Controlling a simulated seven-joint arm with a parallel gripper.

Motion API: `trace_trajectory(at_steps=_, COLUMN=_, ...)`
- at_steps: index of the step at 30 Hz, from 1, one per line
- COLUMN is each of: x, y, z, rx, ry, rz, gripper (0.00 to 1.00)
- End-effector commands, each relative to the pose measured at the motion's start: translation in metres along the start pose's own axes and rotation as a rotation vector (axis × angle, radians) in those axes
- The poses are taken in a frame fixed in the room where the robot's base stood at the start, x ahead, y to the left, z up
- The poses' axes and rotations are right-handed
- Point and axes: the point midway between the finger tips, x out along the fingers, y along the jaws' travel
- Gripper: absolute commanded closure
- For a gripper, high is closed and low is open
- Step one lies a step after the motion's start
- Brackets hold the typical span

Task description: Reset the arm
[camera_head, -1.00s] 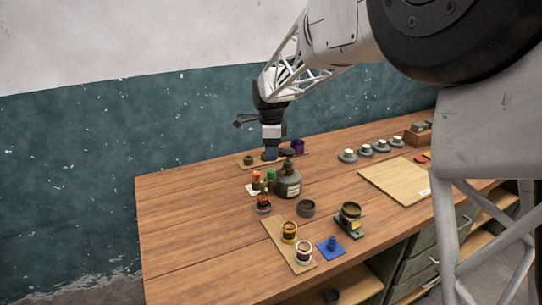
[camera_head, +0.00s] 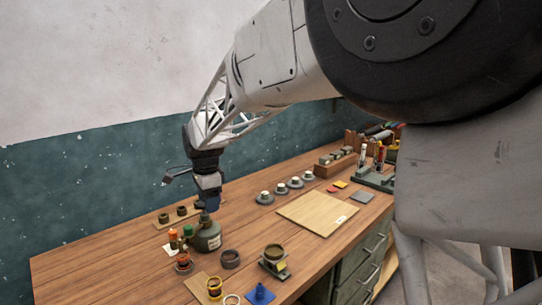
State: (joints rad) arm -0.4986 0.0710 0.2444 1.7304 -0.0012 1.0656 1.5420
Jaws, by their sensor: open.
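My gripper (camera_head: 209,203) points down above the back left of the wooden table (camera_head: 110,258). Its jaws are open, and nothing shows held in them. The fingertips are small and partly dark in this view. It is just behind and above a dark round bottle (camera_head: 207,238) with a pale label. To its left, a small wooden board (camera_head: 166,225) carries two dark ring-like cups (camera_head: 181,211). My arm reaches in from the upper right.
Small red and green-capped bottles (camera_head: 173,235) stand left of the dark bottle. In front are a dark ring (camera_head: 230,258), a pot on a stand (camera_head: 274,258) and a blue piece (camera_head: 260,294).

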Motion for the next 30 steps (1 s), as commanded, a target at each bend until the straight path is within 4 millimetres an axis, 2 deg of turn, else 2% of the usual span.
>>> trace_trajectory(at_steps=1, x=-0.007, y=0.015, z=-0.012, rx=-0.021, ry=0.001, rz=-0.007, gripper=0.43)
trace_trajectory(at_steps=6, x=-0.025, y=0.061, z=-0.044, rx=-0.12, ry=0.007, rz=-0.026, gripper=0.43)
trace_trajectory(at_steps=15, x=-0.046, y=0.146, z=-0.089, rx=-0.292, ry=0.026, rz=-0.056, gripper=0.43)
trace_trajectory(at_steps=24, x=-0.055, y=0.236, z=-0.12, rx=-0.463, ry=0.055, rz=-0.079, gripper=0.43)
trace_trajectory(at_steps=30, x=-0.055, y=0.295, z=-0.132, rx=-0.578, ry=0.08, rz=-0.091, gripper=0.43)
